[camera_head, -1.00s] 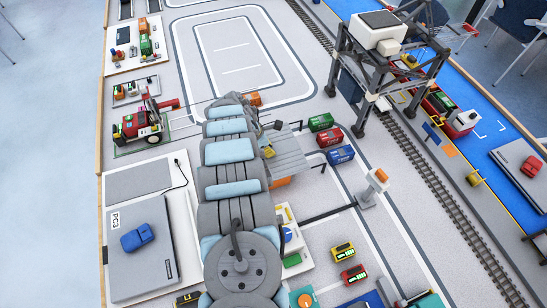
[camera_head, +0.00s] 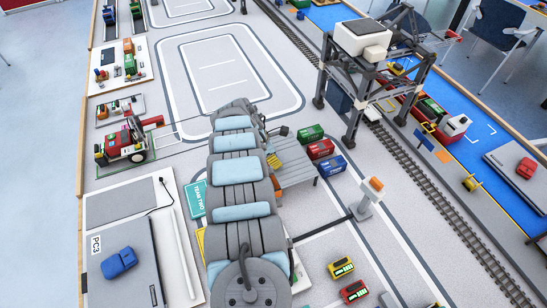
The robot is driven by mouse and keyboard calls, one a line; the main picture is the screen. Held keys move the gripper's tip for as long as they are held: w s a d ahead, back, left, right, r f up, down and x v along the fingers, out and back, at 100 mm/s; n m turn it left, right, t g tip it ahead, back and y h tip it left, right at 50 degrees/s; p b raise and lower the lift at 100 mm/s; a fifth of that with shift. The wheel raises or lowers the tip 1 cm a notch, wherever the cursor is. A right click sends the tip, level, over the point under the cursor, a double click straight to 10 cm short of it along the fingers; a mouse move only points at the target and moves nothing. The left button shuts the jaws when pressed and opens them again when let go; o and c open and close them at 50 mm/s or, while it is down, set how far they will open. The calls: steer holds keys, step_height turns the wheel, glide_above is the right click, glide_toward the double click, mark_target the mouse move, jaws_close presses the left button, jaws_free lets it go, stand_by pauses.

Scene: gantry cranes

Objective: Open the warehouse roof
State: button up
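The grey slatted structure (camera_head: 294,162), which looks like the warehouse with its roof, stands right of my arm in the middle of the board. Its left part is hidden behind my arm. I cannot tell whether its roof is shut or partly raised. My arm reaches away from the camera, and its far end is beside the far left edge of this structure. A small dark part projects from there toward the roof. My gripper's fingers are not clearly visible behind the arm links, so neither their opening nor any contact shows.
Green (camera_head: 311,133), red (camera_head: 320,149) and blue (camera_head: 333,165) containers stand close right of the slatted structure. A gantry crane (camera_head: 372,75) straddles the rail track behind them. A red vehicle (camera_head: 124,145) stands at left. A barrier post (camera_head: 368,198) stands nearer right.

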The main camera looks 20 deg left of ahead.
steer(key=shift+r, duration=0.2)
steer(key=shift+v, duration=1.5)
steer(key=v, duration=0.8)
steer(key=shift+r, duration=0.3)
steer(key=shift+a, duration=0.2)
